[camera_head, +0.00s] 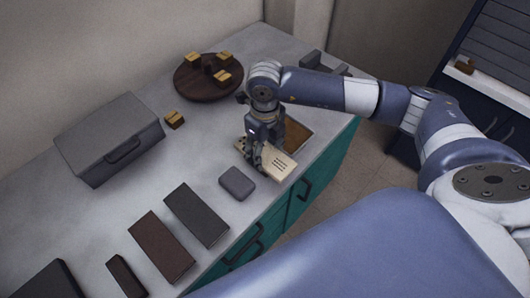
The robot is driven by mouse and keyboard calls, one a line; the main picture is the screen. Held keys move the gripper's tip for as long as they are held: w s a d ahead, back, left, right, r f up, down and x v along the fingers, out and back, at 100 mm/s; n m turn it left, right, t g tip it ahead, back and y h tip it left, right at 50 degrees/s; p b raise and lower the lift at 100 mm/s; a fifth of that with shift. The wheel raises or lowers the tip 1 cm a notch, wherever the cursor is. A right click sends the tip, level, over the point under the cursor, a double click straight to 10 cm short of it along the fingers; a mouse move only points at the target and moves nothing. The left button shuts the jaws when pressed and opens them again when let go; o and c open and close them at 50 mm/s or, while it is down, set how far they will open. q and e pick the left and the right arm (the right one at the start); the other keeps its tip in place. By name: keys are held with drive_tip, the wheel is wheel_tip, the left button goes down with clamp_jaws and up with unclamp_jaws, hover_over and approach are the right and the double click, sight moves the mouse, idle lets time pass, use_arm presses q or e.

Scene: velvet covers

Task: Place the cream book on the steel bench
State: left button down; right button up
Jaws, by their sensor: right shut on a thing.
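The cream book (281,164) has dark lines of print on its cover. My right gripper (257,164) points down and is shut on its left part. The gripper hides some of the book. The book is over the front part of the grey bench top (215,150), close to the front edge; I cannot tell whether it touches the surface. My left gripper is not in view.
A brown-bottomed tray (298,135) lies just behind the book. A small grey block (237,183) is in front-left of it. A grey lidded box (108,138) and a round wooden board (208,89) with small blocks stand farther back.

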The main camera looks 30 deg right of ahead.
sight(267, 156)
drive_tip(key=shift+r, duration=0.1)
drive_tip(key=shift+r, duration=0.3)
drive_tip(key=shift+s+r+b, duration=0.25)
drive_tip(key=shift+r+b, duration=0.2)
drive_tip(key=shift+r, duration=0.2)
drive_tip(key=shift+s+r+b, duration=0.25)
drive_tip(key=shift+r+b, duration=0.15)
drive_tip(key=shift+r, duration=0.2)
drive_tip(key=s+r+p, duration=0.1)
drive_tip(key=s+p, duration=0.2)
drive_tip(key=s, duration=1.2)
drive_tip(key=shift+d+r, duration=0.15)
drive_tip(key=shift+r, duration=0.2)
